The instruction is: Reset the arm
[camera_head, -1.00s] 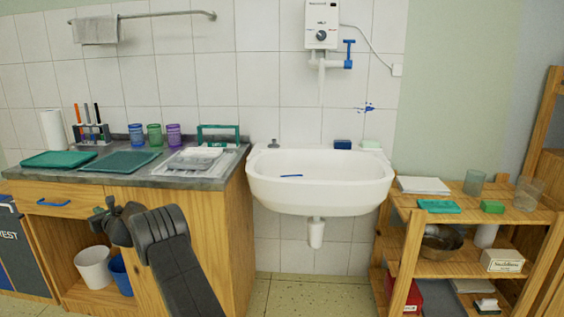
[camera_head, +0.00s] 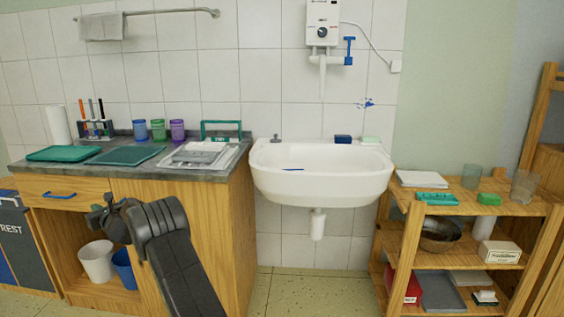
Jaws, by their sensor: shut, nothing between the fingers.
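My arm (camera_head: 178,245) rises from the bottom of the head view, in front of the wooden counter cabinet. It is folded, with its end turned to the left. My gripper (camera_head: 95,217) is at that end, below the counter top and in front of the cabinet's open compartment. It is small and dark here; it is shut and holds nothing. The arm hides part of the cabinet front.
The counter (camera_head: 110,172) holds teal trays, cups and a brush rack. A white sink (camera_head: 320,180) with a blue item inside is at centre. A wooden shelf (camera_head: 480,207) with several objects stands right. A white bucket (camera_head: 97,261) and blue bucket (camera_head: 124,268) sit below the counter.

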